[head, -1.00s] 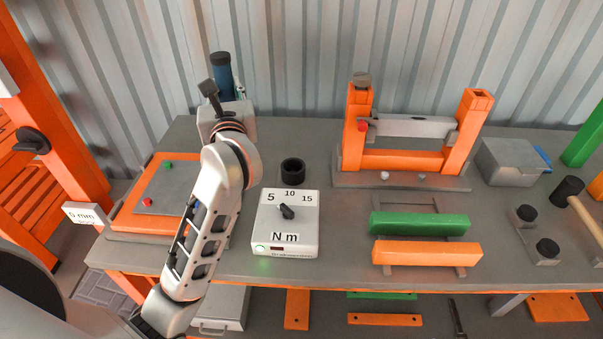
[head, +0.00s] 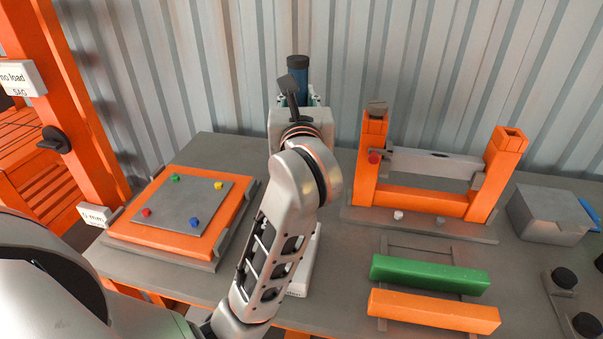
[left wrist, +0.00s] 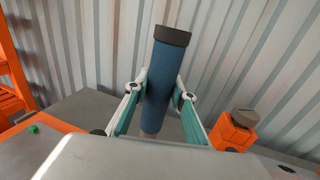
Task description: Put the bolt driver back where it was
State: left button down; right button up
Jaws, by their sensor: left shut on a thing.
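The bolt driver, a blue cylinder with a dark cap (head: 297,72), stands nearly upright above the back of the table. My left gripper (head: 313,99) is shut around its lower part. In the left wrist view the blue body of the bolt driver (left wrist: 162,75) rises between the teal pads of my left gripper (left wrist: 157,100). Its lower tip is hidden behind my wrist in the head view. My left arm covers most of the white torque box (head: 306,265). No holder for the driver shows now. My right gripper is not in view.
An orange plate (head: 152,226) with a grey square and coloured pins lies at the left. An orange frame (head: 370,150) stands to the right of my arm. Green (head: 430,274) and orange (head: 433,311) bars lie in front of it. A corrugated wall stands behind.

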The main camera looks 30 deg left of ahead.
pick_arm(q)
notch_tip(320, 180, down, 11)
jog(key=shift+r+b, duration=0.2)
jog(key=shift+b, duration=0.9)
jog(key=shift+f, duration=0.4)
notch_tip(320, 180, down, 4)
jog(key=shift+r+b, duration=0.15)
jog(key=shift+b, duration=0.35)
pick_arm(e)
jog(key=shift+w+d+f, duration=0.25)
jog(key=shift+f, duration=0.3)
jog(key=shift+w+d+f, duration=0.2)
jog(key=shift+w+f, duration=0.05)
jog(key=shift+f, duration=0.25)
